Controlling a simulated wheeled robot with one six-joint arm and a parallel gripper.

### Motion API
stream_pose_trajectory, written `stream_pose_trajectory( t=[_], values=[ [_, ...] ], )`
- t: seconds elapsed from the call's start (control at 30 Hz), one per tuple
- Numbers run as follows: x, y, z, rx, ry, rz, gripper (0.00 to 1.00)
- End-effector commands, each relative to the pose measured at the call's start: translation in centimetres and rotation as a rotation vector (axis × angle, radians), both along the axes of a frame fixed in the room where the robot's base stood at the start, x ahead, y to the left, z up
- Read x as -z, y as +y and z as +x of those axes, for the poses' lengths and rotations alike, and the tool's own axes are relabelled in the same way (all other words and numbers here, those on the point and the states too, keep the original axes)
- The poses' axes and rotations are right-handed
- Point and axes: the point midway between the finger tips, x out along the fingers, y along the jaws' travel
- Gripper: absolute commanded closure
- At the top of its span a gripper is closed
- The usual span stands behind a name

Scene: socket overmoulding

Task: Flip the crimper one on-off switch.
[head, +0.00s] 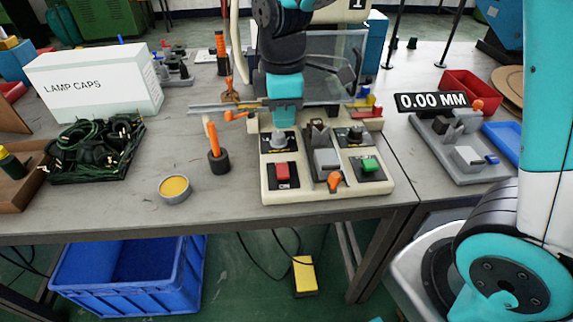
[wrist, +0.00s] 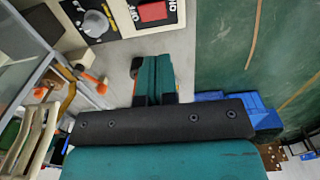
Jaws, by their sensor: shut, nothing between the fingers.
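The crimper one control panel (head: 268,194) stands at the front of the bench, under a plate marked "1". A red switch (head: 283,172) sits at its front left on a black plate. The red switch also shows at the top edge of the wrist view (wrist: 152,12), partly cut off, with white lettering beside it. My gripper (head: 283,122) hangs over the panel's back left, near the grey knob (head: 279,138) and behind the red switch. In the wrist view my gripper (wrist: 152,64) is shut and empty, apart from the red switch.
A green button (head: 370,165), an orange lever (head: 334,181) and a second knob (head: 355,134) share the panel. An orange-handled tool (head: 212,142) in a black holder and a round tin (head: 174,189) stand left. A clear guard (head: 340,60) rises behind.

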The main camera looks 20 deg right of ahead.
Motion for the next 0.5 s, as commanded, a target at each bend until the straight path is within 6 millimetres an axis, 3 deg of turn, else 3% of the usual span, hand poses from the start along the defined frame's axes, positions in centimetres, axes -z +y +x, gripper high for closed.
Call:
stream_pose_trajectory(
  t=[0.5],
  values=[
    [10.4,0.2,-0.1,-0.003,0.004,-0.001,1.00]
  ],
)
